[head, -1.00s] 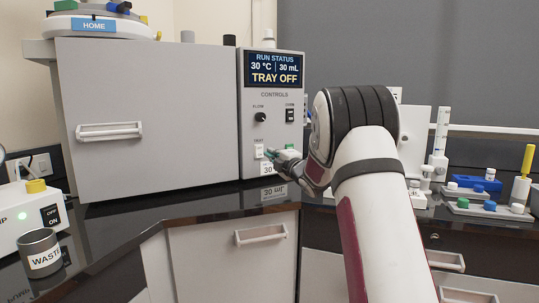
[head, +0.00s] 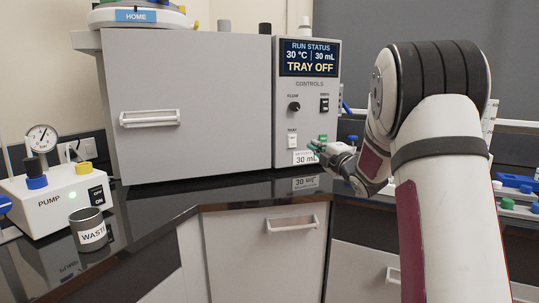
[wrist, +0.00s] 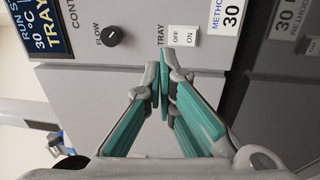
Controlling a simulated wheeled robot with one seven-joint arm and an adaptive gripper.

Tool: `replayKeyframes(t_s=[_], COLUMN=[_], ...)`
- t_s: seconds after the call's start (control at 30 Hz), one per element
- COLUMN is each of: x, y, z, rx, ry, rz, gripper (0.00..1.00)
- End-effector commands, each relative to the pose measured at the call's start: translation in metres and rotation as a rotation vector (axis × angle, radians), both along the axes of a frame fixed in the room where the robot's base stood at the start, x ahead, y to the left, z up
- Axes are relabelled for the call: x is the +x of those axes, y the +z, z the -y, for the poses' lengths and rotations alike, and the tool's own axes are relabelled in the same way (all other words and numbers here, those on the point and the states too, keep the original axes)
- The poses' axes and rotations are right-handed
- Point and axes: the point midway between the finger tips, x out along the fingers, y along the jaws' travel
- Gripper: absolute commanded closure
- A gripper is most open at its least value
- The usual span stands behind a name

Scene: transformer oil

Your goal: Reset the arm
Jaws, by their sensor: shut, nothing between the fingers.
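My gripper (head: 316,146) is at the front of the grey cabinet's control panel (head: 304,112), just right of the tray switch (head: 292,138) in the head view. In the wrist view its teal fingers (wrist: 164,92) are closed together with nothing between them. There the tray switch (wrist: 182,35) lies beyond the fingertips, which appear apart from it. My white arm reaches in from the lower right and hides part of the right-hand bench.
The display (head: 309,57) reads "TRAY OFF". The cabinet door has a handle (head: 149,118). A white pump (head: 60,196) and a waste cup (head: 88,229) stand at left on the dark counter. Blue labware (head: 517,182) is at right. The counter before the cabinet is clear.

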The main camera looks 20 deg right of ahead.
Motion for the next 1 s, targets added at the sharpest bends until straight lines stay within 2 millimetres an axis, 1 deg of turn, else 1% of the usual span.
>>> replayKeyframes(t_s=[0.17,0.27,0.37,0.47,0.57,0.67,0.7,0.77,0.8,0.87,0.9,0.97,1.0], x=[0.0,-0.004,-0.014,-0.034,-0.063,-0.1,-0.116,-0.143,-0.162,-0.192,-0.214,-0.247,-0.27], y=[0.001,0.007,0.015,0.018,0.015,0.006,0.001,-0.007,-0.014,-0.024,-0.031,-0.042,-0.05], z=[-0.001,-0.007,-0.019,-0.037,-0.058,-0.083,-0.094,-0.111,-0.123,-0.142,-0.154,-0.174,-0.186], rx=[0.008,0.052,0.151,0.295,0.45,0.604,0.665,0.754,0.813,0.897,0.951,1.028,1.075], ry=[-0.004,-0.029,-0.083,-0.158,-0.237,-0.317,-0.35,-0.4,-0.433,-0.485,-0.522,-0.578,-0.616], rz=[-0.004,-0.033,-0.095,-0.18,-0.27,-0.363,-0.402,-0.46,-0.5,-0.563,-0.605,-0.67,-0.716], gripper=[1.0,1.0,1.0,1.0,1.0,1.0,1.0,1.0,1.0,1.0,1.0,1.0,1.0])
